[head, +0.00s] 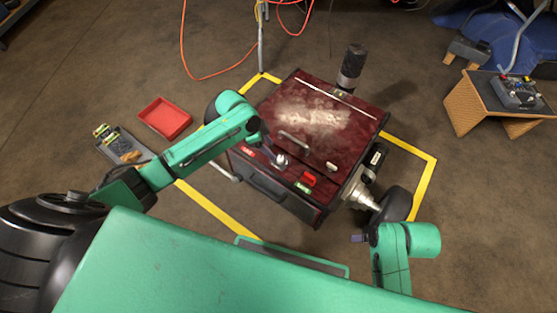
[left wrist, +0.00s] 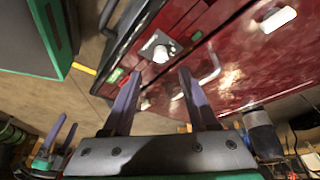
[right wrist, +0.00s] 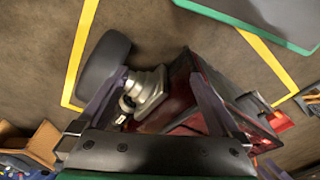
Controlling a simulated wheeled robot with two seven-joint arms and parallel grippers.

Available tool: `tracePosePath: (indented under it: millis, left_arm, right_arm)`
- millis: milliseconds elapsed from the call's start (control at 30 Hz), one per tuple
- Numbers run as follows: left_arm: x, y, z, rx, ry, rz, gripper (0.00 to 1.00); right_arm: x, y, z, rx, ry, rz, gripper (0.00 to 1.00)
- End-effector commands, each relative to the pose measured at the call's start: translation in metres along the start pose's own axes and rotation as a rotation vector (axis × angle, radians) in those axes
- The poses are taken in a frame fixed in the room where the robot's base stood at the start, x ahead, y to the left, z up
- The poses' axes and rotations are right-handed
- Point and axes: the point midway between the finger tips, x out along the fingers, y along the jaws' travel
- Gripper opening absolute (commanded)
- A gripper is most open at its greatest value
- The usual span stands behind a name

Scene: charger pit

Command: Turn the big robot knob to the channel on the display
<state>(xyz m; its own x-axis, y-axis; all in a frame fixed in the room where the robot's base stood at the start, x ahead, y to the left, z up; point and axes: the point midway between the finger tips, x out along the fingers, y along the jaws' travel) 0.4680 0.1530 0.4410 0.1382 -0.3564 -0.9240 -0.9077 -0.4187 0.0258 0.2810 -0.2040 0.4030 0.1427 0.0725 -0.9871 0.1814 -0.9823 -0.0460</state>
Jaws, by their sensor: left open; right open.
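The big robot is a dark red, worn box (head: 355,110) on the floor. My left gripper (head: 269,154) is open and close to the knob. In the left wrist view the knob lies just beyond the spread fingertips (left wrist: 158,72), not gripped. I cannot make out a channel on any display. My right gripper (head: 360,238) is open and empty, near the box's right front side.
A curved handle (head: 294,140) and a white fitting (head: 331,166) stand on the box top near the knob. A black wheel (head: 397,204) and silver joint (head: 357,194) stick out at the right. A red tray (head: 165,118) lies on the floor at left. Yellow tape surrounds the box.

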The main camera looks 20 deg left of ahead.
Motion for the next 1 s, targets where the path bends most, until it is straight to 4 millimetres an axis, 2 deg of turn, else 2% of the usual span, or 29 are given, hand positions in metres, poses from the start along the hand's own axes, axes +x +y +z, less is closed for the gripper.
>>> tracePosePath:
  millis: [33,200,300,400,667,700,833,867,1000]
  left_arm:
    - [0.017,0.000,0.001,-0.001,0.002,0.001,0.59]
    - [0.055,0.000,0.001,-0.002,0.001,0.000,0.59]
    - [0.068,-0.001,0.001,-0.002,0.001,-0.003,0.59]
    - [0.076,-0.001,0.001,-0.002,0.001,-0.003,0.59]
    - [0.077,-0.001,0.000,-0.002,0.001,-0.003,0.59]
    - [0.077,-0.001,0.000,-0.002,0.001,-0.003,0.55]
    - [0.077,-0.001,0.000,-0.002,0.001,-0.003,0.05]
    - [0.077,-0.001,0.000,-0.002,0.001,-0.003,0.00]
    - [0.077,-0.001,0.000,-0.003,0.001,-0.003,0.00]
  right_arm:
    - [-0.006,-0.002,-0.001,-0.003,0.008,-0.005,1.00]
    - [-0.048,-0.006,0.002,-0.015,0.020,-0.018,1.00]
    - [-0.033,-0.017,-0.009,-0.035,0.087,-0.044,1.00]
    - [-0.027,-0.024,-0.017,-0.045,0.138,-0.062,1.00]
    - [-0.026,-0.027,-0.021,-0.049,0.160,-0.070,1.00]
    - [-0.026,-0.027,-0.021,-0.049,0.160,-0.070,1.00]
    - [-0.025,-0.027,-0.021,-0.048,0.160,-0.070,1.00]
    - [-0.025,-0.027,-0.021,-0.048,0.160,-0.070,1.00]
    - [-0.026,-0.027,-0.021,-0.048,0.159,-0.070,1.00]
